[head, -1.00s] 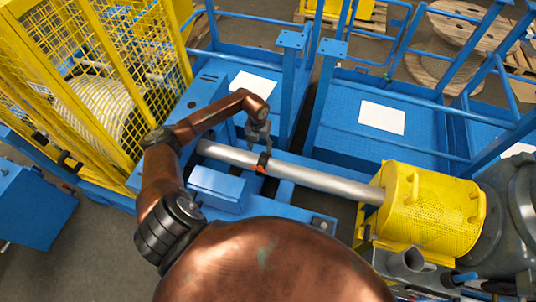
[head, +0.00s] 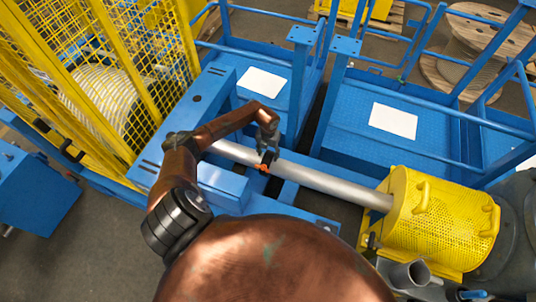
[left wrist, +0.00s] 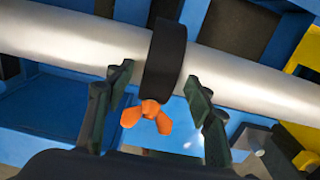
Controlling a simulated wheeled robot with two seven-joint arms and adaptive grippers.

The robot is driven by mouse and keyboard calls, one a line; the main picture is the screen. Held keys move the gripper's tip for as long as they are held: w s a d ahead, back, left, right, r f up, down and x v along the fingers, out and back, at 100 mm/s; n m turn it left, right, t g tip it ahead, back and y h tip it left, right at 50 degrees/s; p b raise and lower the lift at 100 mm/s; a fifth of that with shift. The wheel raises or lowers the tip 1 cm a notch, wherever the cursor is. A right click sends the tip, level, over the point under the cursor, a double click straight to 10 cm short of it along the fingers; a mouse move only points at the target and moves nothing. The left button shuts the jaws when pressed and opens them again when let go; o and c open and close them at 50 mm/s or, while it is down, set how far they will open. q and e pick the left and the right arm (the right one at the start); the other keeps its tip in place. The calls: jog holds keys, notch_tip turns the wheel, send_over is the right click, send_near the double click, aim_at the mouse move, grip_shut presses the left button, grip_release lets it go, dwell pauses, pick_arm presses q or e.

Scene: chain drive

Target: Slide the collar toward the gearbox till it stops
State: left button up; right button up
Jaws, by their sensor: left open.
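The collar is a black ring (left wrist: 165,62) around the silver shaft (left wrist: 238,78), with an orange wing nut (left wrist: 148,113) on its near side. In the head view the collar (head: 266,160) sits on the left part of the shaft (head: 330,183). My left gripper (head: 268,146) reaches it from above. In the left wrist view the open fingers of my left gripper (left wrist: 156,82) stand on either side of the collar, with gaps to it. I cannot tell which housing is the gearbox. My right gripper is not in view.
A yellow perforated guard (head: 440,220) covers the shaft's right end, next to a grey round machine (head: 515,215). A yellow mesh cage (head: 110,70) stands at the left. Blue rails and posts (head: 335,95) rise behind the shaft. A blue box (head: 222,182) lies just in front of it.

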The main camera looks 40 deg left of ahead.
pick_arm(q)
jog(key=shift+f, duration=0.45)
jog(key=shift+c, duration=0.3)
grip_shut()
